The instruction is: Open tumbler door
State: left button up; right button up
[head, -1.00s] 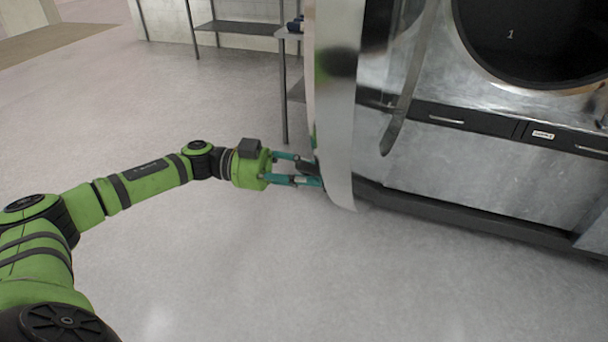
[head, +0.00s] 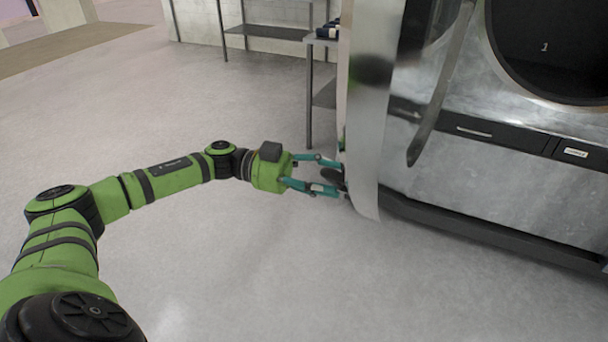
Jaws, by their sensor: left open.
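The tumbler door (head: 362,110) is a shiny metal door seen nearly edge-on, swung out from the tumbler (head: 480,180). The round dark opening of the tumbler (head: 555,50), marked 1, shows at the upper right. My left gripper (head: 338,180) is open, with its teal fingers at the lower outer side of the door. The fingertips are partly hidden by the door's edge, so I cannot tell whether they touch it. My right gripper is not in view.
A metal shelf table (head: 325,40) with dark items on top stands behind the door. Another shelf unit (head: 265,32) stands by the back wall. The grey floor (head: 250,270) is clear in front and to the left.

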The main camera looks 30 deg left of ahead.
pick_arm(q)
jog(key=v, duration=1.1)
jog(key=shift+f, duration=0.1)
